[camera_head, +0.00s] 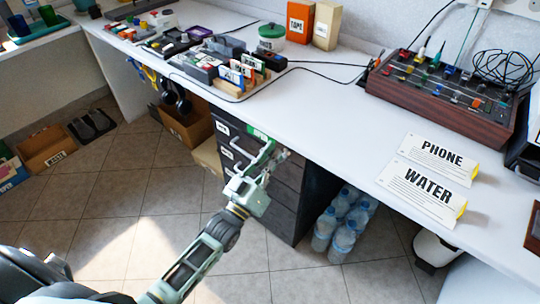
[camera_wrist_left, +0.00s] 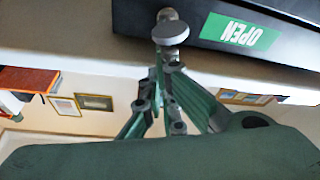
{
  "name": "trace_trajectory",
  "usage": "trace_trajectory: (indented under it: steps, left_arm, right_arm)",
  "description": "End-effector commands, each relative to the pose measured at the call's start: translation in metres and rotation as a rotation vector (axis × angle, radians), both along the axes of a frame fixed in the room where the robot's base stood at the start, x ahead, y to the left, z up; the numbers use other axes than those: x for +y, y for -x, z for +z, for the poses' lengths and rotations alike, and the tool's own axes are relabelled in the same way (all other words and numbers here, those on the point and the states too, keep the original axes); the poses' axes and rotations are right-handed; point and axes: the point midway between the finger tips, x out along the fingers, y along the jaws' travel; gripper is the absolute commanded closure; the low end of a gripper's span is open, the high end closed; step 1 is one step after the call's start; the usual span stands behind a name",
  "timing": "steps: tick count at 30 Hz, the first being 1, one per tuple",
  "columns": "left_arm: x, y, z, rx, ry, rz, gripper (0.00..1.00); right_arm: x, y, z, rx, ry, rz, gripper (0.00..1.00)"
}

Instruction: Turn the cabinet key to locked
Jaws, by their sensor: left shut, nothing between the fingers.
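The dark drawer cabinet (camera_head: 288,205) stands under the desk. My left gripper (camera_head: 268,163) is shut and empty in front of the cabinet's upper drawers. In the left wrist view its closed fingertips (camera_wrist_left: 167,58) are just below the metal piece; I cannot tell whether they touch it. My right gripper is out of view.
The white desk (camera_head: 340,130) overhangs the cabinet. Water bottles (camera_head: 343,222) stand on the floor right of it, and a cardboard box (camera_head: 187,125) is left of it. PHONE (camera_head: 438,155) and WATER (camera_head: 430,187) signs lie on the desk. The tiled floor in front is clear.

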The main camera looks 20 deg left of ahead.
Motion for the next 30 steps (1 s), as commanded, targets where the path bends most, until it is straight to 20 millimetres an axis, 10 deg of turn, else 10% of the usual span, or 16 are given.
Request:
trace_trajectory:
  steps: [30]
  left_arm:
    - [-0.012, 0.004, -0.004, -0.117, -0.322, 0.0, 1.0]
  right_arm:
    - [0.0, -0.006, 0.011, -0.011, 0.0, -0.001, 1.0]
